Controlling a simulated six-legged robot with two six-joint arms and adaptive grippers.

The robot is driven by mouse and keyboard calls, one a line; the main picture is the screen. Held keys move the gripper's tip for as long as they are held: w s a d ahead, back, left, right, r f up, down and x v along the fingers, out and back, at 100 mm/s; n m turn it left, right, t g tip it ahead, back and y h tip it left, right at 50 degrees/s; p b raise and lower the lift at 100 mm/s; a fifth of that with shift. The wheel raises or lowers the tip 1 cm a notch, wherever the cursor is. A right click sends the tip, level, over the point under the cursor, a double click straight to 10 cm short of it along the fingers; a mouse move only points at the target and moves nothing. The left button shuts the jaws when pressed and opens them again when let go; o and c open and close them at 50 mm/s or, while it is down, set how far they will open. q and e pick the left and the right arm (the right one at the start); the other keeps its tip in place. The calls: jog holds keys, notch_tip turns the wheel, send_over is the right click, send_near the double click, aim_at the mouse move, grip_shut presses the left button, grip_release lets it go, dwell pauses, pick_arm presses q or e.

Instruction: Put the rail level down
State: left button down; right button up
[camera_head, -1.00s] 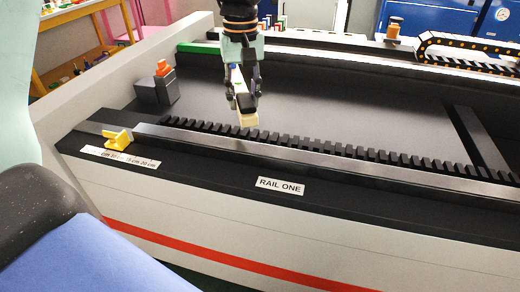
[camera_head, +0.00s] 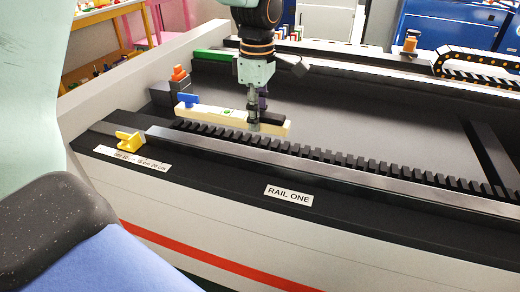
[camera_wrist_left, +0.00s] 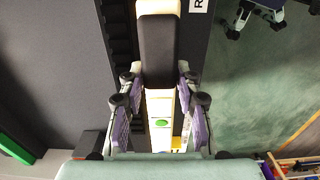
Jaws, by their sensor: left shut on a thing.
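The rail level is a cream bar (camera_head: 215,115) with a blue piece at its left end, a green spot in the middle and a black section on the right. My left gripper (camera_head: 254,122) is shut on it from above, right of its middle. The level lies about along the toothed rack (camera_head: 330,157) and the steel rail (camera_head: 240,152), over or just behind them; I cannot tell whether it touches. In the left wrist view the level (camera_wrist_left: 159,105) runs lengthwise between the fingers (camera_wrist_left: 158,88). My right gripper is not in view.
A yellow stop (camera_head: 130,142) sits on the rail's left end, above a centimetre scale (camera_head: 132,158). A dark block with an orange top (camera_head: 179,73) stands behind the level. The label RAIL ONE (camera_head: 289,195) is on the front ledge. The dark bed (camera_head: 370,125) is clear.

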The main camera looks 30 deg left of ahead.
aim_at(258, 155)
pick_arm(q)
notch_tip(258, 155, down, 4)
jog(key=shift+w+r+b, duration=0.1)
jog(key=shift+b, duration=0.2)
jog(key=shift+a+f, duration=0.1)
jog(key=shift+f, duration=0.6)
jog(key=f, duration=0.2)
jog(key=shift+d+f+b, duration=0.2)
jog(key=shift+f+b, duration=0.1)
jog(key=shift+b, duration=0.1)
jog(key=shift+a, duration=0.1)
jog(key=c, duration=1.3)
grip_release()
jog(key=o, duration=0.3)
jog(key=shift+o, duration=0.3)
